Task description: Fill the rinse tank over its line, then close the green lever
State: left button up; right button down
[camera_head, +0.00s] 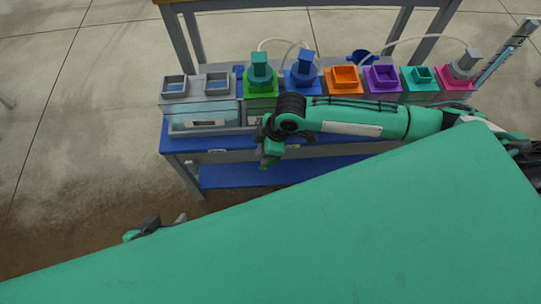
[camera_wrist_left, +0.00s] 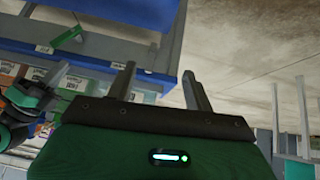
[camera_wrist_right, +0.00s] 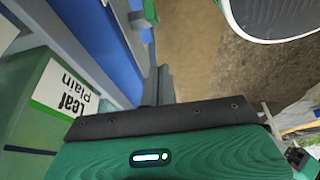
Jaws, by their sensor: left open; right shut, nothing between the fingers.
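A clear-fronted tank (camera_head: 203,117) with pale blue liquid stands at the left end of the bench in the head view. Its label and fill line are too small to read, so I cannot confirm it is the rinse tank. A thin green bar (camera_wrist_left: 70,37), which looks like the green lever, shows against the blue bench in the left wrist view. My right gripper (camera_head: 266,163) is shut and empty at the bench front, its fingers (camera_wrist_right: 158,85) beside a green tank labelled "Leaf Plain" (camera_wrist_right: 50,105). My left gripper (camera_head: 160,226) is open and empty, low in front, its fingers (camera_wrist_left: 160,85) apart.
The blue bench (camera_head: 180,143) carries a row of coloured tanks, including orange (camera_head: 343,78), purple (camera_head: 382,78) and pink (camera_head: 455,79), with pale hoses above. A lower blue shelf (camera_head: 230,177) lies beneath. My right arm crosses the bench front. Floor at left is clear.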

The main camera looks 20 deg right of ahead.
aim_at(271, 161)
jog(key=f, duration=0.1)
jog(key=d+f, duration=0.1)
jog(key=f, duration=0.1)
jog(key=shift+s+d+f+b, duration=0.2)
jog(key=shift+b, duration=0.15)
pick_arm(q)
jog(key=shift+w+d+f+t+h, duration=0.15)
jog(key=shift+w+d+t, duration=0.15)
jog(key=shift+d, duration=0.15)
jog(key=shift+w+d+r+t+h, duration=0.1)
jog(key=shift+w+d+t+h, duration=0.15)
jog(key=shift+d, duration=0.2)
jog(key=shift+w+d+f+t+h, duration=0.1)
jog(key=shift+w+d+t, duration=0.1)
jog(key=shift+d+t, duration=0.2)
pick_arm(e)
jog(key=shift+s+d+f, duration=0.2)
jog(key=shift+d+f, duration=0.15)
jog(key=shift+d, duration=0.15)
